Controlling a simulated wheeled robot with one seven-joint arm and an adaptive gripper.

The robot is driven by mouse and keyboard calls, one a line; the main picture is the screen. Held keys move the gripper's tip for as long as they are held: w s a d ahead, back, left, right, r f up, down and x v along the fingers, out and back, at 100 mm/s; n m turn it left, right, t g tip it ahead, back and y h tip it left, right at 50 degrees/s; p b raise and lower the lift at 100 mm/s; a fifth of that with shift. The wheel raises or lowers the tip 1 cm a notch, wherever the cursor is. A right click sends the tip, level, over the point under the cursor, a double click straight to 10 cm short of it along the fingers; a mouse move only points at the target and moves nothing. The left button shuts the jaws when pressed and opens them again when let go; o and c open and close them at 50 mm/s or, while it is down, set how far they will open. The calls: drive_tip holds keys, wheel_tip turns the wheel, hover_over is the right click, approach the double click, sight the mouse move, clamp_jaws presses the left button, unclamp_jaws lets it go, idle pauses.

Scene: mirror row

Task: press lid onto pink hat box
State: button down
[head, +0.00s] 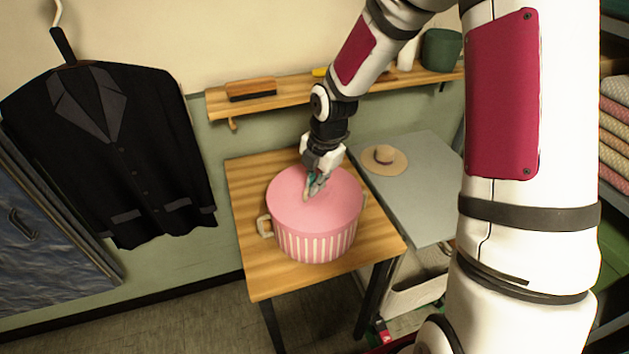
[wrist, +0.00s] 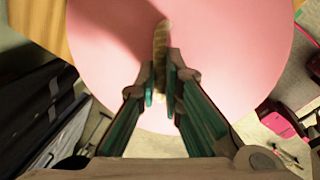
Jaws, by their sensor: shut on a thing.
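The pink hat box (head: 317,245), with pale stripes and a light side handle, stands on the wooden table (head: 246,192). Its plain pink lid (head: 290,208) lies over the top of the box. I cannot tell whether it is fully seated. My gripper (head: 315,186) comes down from above at the lid's middle. In the wrist view my gripper (wrist: 160,82) is shut on a narrow tan handle (wrist: 161,45), with pink lid (wrist: 225,60) filling the view around it. The fingers hide part of the handle.
A grey table (head: 432,165) with a straw hat (head: 384,158) adjoins at the right. A wall shelf (head: 283,101) behind holds a brush (head: 250,90) and a green pot (head: 441,50). A black jacket (head: 115,160) hangs at the left. The wooden table's front left is bare.

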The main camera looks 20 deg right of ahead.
drive_tip(key=shift+f, duration=0.1)
idle(0.8)
drive_tip(key=c, duration=1.7)
unclamp_jaws()
drive_tip(key=shift+o, duration=0.2)
drive_tip(key=o, duration=0.5)
drive_tip(key=shift+r+p, duration=2)
drive_tip(key=shift+r, duration=2)
